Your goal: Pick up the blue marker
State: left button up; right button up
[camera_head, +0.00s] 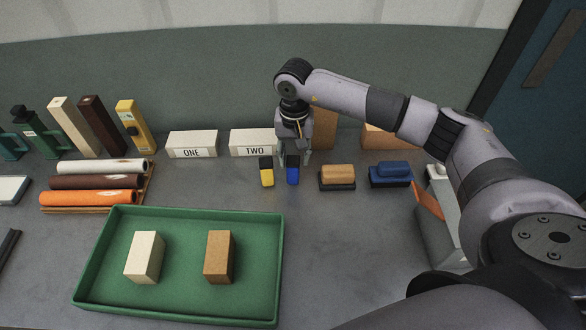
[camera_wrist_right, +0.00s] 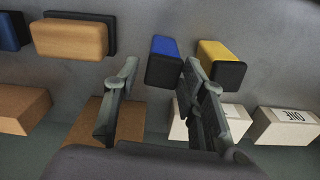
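The blue marker (camera_head: 292,175) is a short blue block with a black end, lying on the grey table in front of the block labelled TWO. It also shows in the right wrist view (camera_wrist_right: 163,50), beyond the fingertips and between their lines. The yellow marker (camera_head: 266,170), also with a black part, lies just to its left in the head view and shows in the right wrist view (camera_wrist_right: 219,55). My right gripper (camera_head: 294,160) hangs just behind the blue marker. My left gripper is in neither view.
A wooden-topped eraser (camera_head: 338,175) and a blue eraser (camera_head: 390,172) lie to the right. White blocks ONE (camera_head: 192,145) and TWO (camera_head: 252,142) stand behind. A green tray (camera_head: 180,311) holds two blocks in front. The table between tray and erasers is clear.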

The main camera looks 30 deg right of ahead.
aim_at(293, 169)
jog(key=shift+f, duration=0.45)
notch_tip(293, 169, down, 4)
jog(key=shift+a+f+p, duration=0.15)
jog(key=shift+f+p, duration=0.1)
jog(key=shift+p, duration=0.85)
jog(key=shift+f, duration=0.2)
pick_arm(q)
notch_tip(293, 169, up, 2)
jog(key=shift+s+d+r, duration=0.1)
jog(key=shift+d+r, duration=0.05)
pick_arm(e)
jog(key=shift+c, duration=0.5)
jog(key=shift+w, duration=0.1)
grip_shut()
